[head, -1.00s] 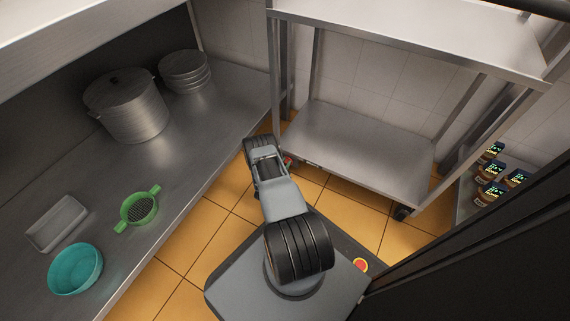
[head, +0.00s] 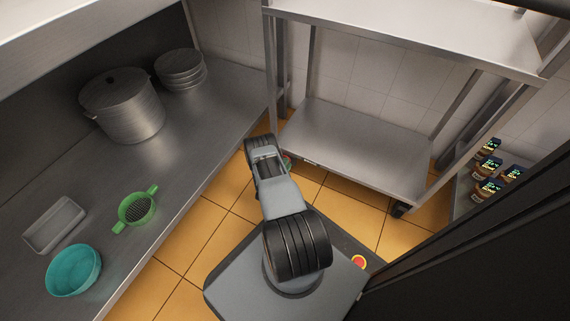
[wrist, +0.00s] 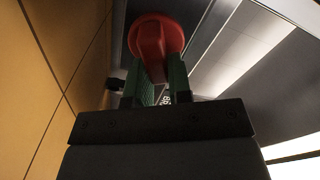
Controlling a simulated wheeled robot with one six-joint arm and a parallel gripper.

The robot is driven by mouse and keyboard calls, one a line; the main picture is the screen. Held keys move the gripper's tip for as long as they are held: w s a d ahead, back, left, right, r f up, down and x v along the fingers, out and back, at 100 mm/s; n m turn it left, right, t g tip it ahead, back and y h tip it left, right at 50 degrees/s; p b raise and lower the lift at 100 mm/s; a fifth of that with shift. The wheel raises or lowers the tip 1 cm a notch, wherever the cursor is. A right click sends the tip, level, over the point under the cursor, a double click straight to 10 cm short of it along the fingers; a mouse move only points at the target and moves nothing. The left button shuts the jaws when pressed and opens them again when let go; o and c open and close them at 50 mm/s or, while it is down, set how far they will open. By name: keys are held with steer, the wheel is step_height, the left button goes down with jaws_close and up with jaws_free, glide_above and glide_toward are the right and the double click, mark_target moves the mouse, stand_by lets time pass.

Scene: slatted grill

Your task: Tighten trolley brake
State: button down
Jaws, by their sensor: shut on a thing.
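The steel trolley (head: 350,150) stands against the tiled wall, with a lower shelf and a dark caster (head: 400,210) at its front right leg. My gripper (wrist: 156,88) is low beside the trolley's left end, and its green fingers show in the wrist view. They are shut on a red rounded brake knob (wrist: 155,35) with a raised grip bar. The bar's lower end sits between the fingers. In the head view my arm hides most of the gripper and the knob. How far the knob is turned cannot be told.
A steel counter (head: 190,140) runs along the left with a large pot (head: 122,105), stacked plates (head: 181,70), a green strainer (head: 137,208), a teal bowl (head: 74,270) and a tray (head: 55,224). Jars (head: 488,190) stand at the right. Orange floor (head: 205,225) is open between counter and trolley.

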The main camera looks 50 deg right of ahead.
steer(key=m, duration=0.5)
steer(key=shift+s+f, duration=0.1)
steer(key=shift+f, duration=0.3)
stand_by(0.4)
steer(key=c, duration=1)
jaws_free()
steer(key=shift+c, duration=0.2)
steer(key=p+v, duration=0.4)
steer(key=v, duration=0.9)
steer(key=shift+a+p, duration=0.3)
steer(key=shift+a, duration=0.1)
steer(key=shift+s+f, duration=0.1)
